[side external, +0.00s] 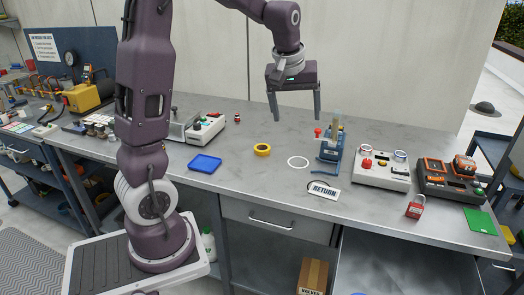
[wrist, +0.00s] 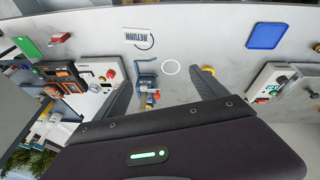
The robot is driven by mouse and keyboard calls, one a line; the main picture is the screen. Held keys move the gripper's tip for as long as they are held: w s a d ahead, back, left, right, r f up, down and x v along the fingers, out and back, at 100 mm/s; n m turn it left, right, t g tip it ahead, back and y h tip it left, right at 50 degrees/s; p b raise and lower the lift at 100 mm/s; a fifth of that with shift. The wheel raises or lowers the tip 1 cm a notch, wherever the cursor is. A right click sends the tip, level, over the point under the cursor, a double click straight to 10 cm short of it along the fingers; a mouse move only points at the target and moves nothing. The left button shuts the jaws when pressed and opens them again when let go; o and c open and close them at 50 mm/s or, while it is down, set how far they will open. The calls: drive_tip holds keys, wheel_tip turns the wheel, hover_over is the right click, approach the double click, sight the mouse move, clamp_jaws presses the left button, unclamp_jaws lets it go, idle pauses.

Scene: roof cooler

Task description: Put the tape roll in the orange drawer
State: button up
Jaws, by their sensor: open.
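The yellow tape roll (side external: 262,150) lies flat on the grey bench, left of a white ring outline. In the wrist view only a yellow part of the tape roll (wrist: 209,69) shows beside a fingertip. My gripper (side external: 296,117) is open and empty, pointing down above the bench behind the tape roll. Its two fingers spread apart in the wrist view (wrist: 168,82). No drawer with a clearly orange front shows. A shut grey drawer (side external: 272,223) with a metal handle sits under the bench front.
A blue tray (side external: 205,163) lies left of the tape roll. A white ring outline (side external: 298,162) and a RETURN tag (side external: 324,190) are to its right. A blue device (side external: 331,145), a white control box (side external: 381,172) and a dark case (side external: 450,182) with orange parts stand farther right.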

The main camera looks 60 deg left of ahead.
drive_tip(key=w+a+f+n+g+y, duration=0.1)
drive_tip(key=w+a+f+n, duration=0.1)
drive_tip(key=a+f, duration=0.4)
drive_tip(key=w+a+f+n+g, duration=0.1)
drive_tip(key=w+a+f+n, duration=0.2)
drive_tip(key=a, duration=0.5)
drive_tip(key=n+g+y, duration=0.1)
drive_tip(key=n, duration=0.1)
approach(263, 145)
drive_tip(key=shift+s+d+f, duration=0.2)
drive_tip(key=shift+d+f, duration=0.4)
drive_tip(key=shift+d, duration=0.35)
drive_tip(key=x, duration=0.7)
drive_tip(key=shift+s+a, duration=0.2)
drive_tip(key=shift+s, duration=0.15)
drive_tip(key=shift+r, duration=0.1)
drive_tip(key=c, duration=1.6)
wheel_tip(263, 145, up, 10)
